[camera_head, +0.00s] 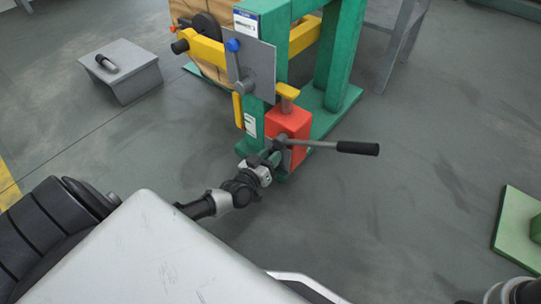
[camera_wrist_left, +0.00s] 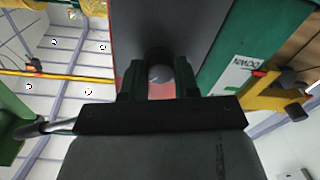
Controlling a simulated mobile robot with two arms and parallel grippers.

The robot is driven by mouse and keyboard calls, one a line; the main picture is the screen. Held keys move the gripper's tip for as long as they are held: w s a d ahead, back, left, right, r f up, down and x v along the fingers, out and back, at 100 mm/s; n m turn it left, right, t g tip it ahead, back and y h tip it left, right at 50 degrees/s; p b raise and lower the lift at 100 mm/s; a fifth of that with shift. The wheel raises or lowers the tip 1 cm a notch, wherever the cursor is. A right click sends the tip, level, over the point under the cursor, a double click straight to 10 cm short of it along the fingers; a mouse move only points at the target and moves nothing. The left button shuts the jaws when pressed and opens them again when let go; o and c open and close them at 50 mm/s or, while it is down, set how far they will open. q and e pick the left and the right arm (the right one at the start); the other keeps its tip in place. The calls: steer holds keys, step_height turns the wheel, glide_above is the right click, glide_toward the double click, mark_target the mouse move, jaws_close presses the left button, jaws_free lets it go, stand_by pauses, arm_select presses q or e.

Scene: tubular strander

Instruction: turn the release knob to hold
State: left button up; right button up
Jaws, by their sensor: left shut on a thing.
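The red jack (camera_head: 288,123) stands at the foot of the green frame, with a long black-gripped lever (camera_head: 340,146) reaching out to the right. My left gripper (camera_head: 270,158) is at the jack's near lower side. In the left wrist view its two fingers (camera_wrist_left: 158,80) are shut on the release knob (camera_wrist_left: 158,72), a round dark knob with a grey face, against the jack's shaded side. The gripper hides the knob in the head view. Any hold marking is not readable. My right gripper does not show.
The green frame (camera_head: 342,55) carries a grey plate (camera_head: 256,70) and yellow bars above the jack. A grey stool (camera_head: 125,70) with a dark cylindrical object (camera_head: 106,63) stands at the left. The floor between is clear.

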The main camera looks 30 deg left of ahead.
arm_select(q)
steer(key=n+b, duration=0.1)
steer(key=n, duration=1.5)
steer(key=shift+a+f+h, duration=0.1)
steer(key=shift+a+h, duration=0.05)
steer(key=shift+h, duration=0.15)
steer(key=shift+n, duration=0.4)
steer(key=o, duration=0.9)
steer(key=shift+s+a+r+p, duration=0.15)
steer(key=shift+s+p, duration=0.7)
steer(key=shift+s, duration=0.95)
steer(key=shift+s+a+p, duration=0.1)
steer(key=shift+s+p, duration=0.8)
steer(key=shift+s, duration=0.95)
steer(key=shift+s+a+r+p, duration=0.15)
steer(key=shift+s+p, duration=0.7)
steer(key=shift+s, duration=0.95)
